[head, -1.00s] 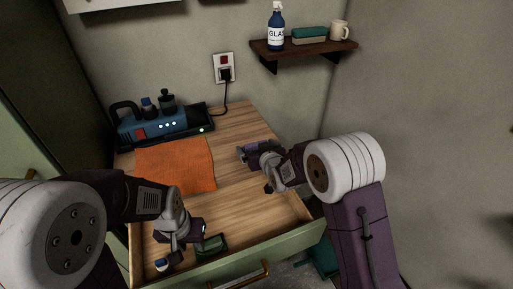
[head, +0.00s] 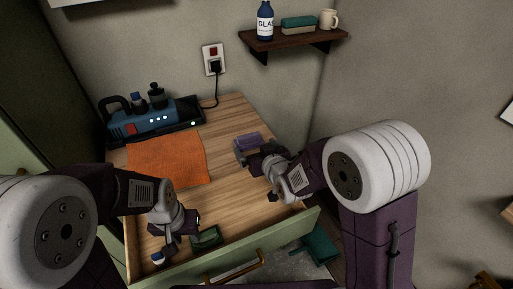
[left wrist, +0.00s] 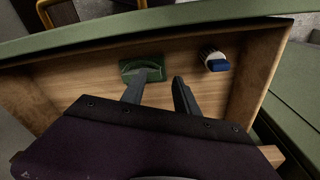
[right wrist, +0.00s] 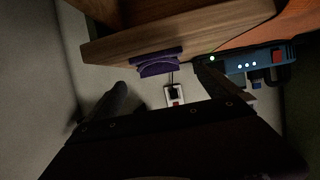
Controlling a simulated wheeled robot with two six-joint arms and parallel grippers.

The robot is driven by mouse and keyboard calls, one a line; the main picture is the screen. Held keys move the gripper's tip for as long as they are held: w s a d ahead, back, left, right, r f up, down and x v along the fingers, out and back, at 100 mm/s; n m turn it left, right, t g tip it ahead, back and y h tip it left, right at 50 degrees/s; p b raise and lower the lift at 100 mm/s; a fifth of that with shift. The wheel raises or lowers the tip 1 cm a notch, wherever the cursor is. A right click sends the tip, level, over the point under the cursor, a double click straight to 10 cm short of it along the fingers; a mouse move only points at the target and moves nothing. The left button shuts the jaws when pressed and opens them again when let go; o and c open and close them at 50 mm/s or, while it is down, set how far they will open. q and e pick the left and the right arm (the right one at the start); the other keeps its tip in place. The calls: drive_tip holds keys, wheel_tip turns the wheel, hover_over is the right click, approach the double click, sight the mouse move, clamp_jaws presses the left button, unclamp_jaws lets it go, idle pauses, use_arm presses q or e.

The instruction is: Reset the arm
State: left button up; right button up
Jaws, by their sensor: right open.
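My left gripper (head: 178,243) is low over the open drawer (head: 215,262) at the front of the wooden counter. In the left wrist view its fingers (left wrist: 160,78) are apart with nothing between them. One fingertip overlaps a dark green item (left wrist: 143,68) in the drawer. A white and blue item (left wrist: 214,60) lies beside it. My right gripper (head: 247,158) is over the counter's right side, near a purple item (head: 248,140). In the right wrist view its fingers (right wrist: 160,78) are wide apart and empty, and the purple item (right wrist: 158,62) shows beyond them.
An orange cloth (head: 165,160) lies on the counter (head: 230,120). A blue device (head: 155,118) stands behind it, plugged into a wall socket (head: 213,60). A shelf (head: 290,40) holds a blue bottle (head: 265,22), a green-topped item and a mug (head: 329,19). A teal item (head: 318,248) is at lower right.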

drive_tip(key=d+r+m+h+p, duration=0.2)
drive_tip(key=d+r+h+p, duration=0.1)
drive_tip(key=d+r+p, duration=0.8)
drive_tip(key=s+d+f+g, duration=0.1)
drive_tip(key=s+f+g, duration=0.2)
drive_tip(key=s, duration=0.4)
drive_tip(key=s+d+f+m+g, duration=0.1)
drive_tip(key=s+d+f+g, duration=0.1)
drive_tip(key=s, duration=0.6)
drive_tip(key=s+d+f+m+g+h, duration=0.1)
drive_tip(key=s+f+g, duration=0.4)
drive_tip(key=s, duration=0.3)
drive_tip(key=shift+s+d+g, duration=0.15)
drive_tip(key=shift+d+g, duration=0.1)
drive_tip(key=shift+g, duration=0.45)
